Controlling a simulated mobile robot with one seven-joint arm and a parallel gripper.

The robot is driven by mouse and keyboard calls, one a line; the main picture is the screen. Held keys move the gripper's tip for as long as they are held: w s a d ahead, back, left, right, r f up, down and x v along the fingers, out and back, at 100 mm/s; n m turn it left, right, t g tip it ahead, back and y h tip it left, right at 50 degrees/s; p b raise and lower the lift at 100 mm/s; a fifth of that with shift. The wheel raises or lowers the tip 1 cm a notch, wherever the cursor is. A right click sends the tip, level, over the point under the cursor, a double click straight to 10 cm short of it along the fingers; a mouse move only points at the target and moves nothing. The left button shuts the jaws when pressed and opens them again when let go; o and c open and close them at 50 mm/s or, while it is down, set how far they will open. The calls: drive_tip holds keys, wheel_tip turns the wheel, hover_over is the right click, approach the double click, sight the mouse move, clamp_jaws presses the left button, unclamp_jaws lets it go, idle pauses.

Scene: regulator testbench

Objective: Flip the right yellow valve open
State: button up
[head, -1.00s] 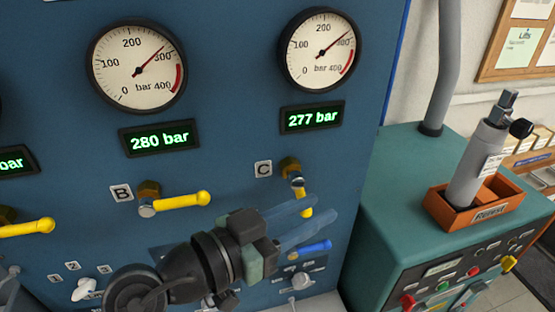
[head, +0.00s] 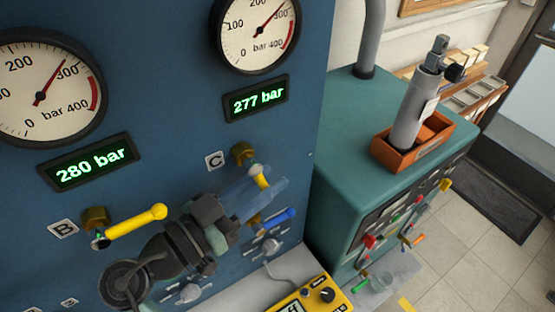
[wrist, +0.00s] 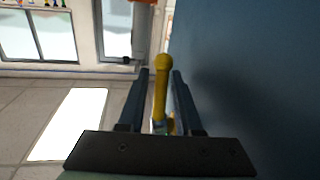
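The right yellow valve, marked C, has a brass fitting (head: 243,152) on the blue panel. Its yellow handle (head: 260,178) points down and slightly right in the head view, partly hidden by my fingers. My gripper (head: 268,180) is at this handle, with its translucent blue fingers on either side. In the wrist view, the handle (wrist: 162,85) stands between the two fingers of my gripper (wrist: 161,78), with narrow gaps visible on both sides. The fingers are apart; no firm contact shows.
Valve B's yellow handle (head: 138,222) points right, close to my arm. A blue handle (head: 278,219) lies just below my gripper. The display above valve C (head: 256,98) reads 277 bar. A teal cabinet (head: 340,130) with an orange tray (head: 383,156) stands at right.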

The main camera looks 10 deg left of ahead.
drive_tip(key=x, duration=0.3)
drive_tip(key=shift+p, duration=0.35)
clamp_jaws()
drive_tip(key=shift+a, duration=0.1)
idle(1.1)
